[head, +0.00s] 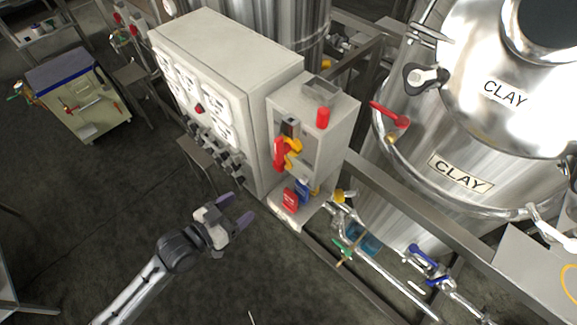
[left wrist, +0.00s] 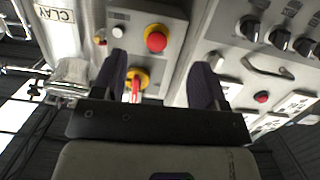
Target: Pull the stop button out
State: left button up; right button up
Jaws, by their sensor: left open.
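The stop button is a round red mushroom button (left wrist: 156,40) on a grey panel in the left wrist view. In the head view a red part (head: 279,155) on the front of the small grey box (head: 340,125) appears to be it. A red and yellow switch (left wrist: 137,82) sits beside it. My left gripper (head: 236,208) is open and empty, apart from the box, to its lower left. In the left wrist view its two dark fingers (left wrist: 160,68) stand wide apart, with the button showing between them. My right gripper is not in view.
A large control cabinet (head: 230,60) with dials and knobs adjoins the box. Steel rails, valves and the CLAY tank (head: 430,130) stand at right. The floor around my left gripper is clear.

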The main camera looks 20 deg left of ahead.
aim_at(276, 168)
pick_arm(q)
jog(key=w+d+r, duration=0.1)
jog(key=w+d, duration=0.1)
jog(key=w, duration=0.2)
jog(key=w+d+r+t, duration=0.1)
jog(key=w+d, duration=0.1)
jog(key=w, duration=0.2)
jog(key=w+d+t, duration=0.1)
jog(key=w+d, duration=0.1)
jog(key=w, duration=0.2)
jog(key=shift+w+r+h, duration=0.25)
jog(key=shift+r+h, duration=0.05)
jog(key=shift+r, duration=0.1)
jog(key=shift+c, duration=0.3)
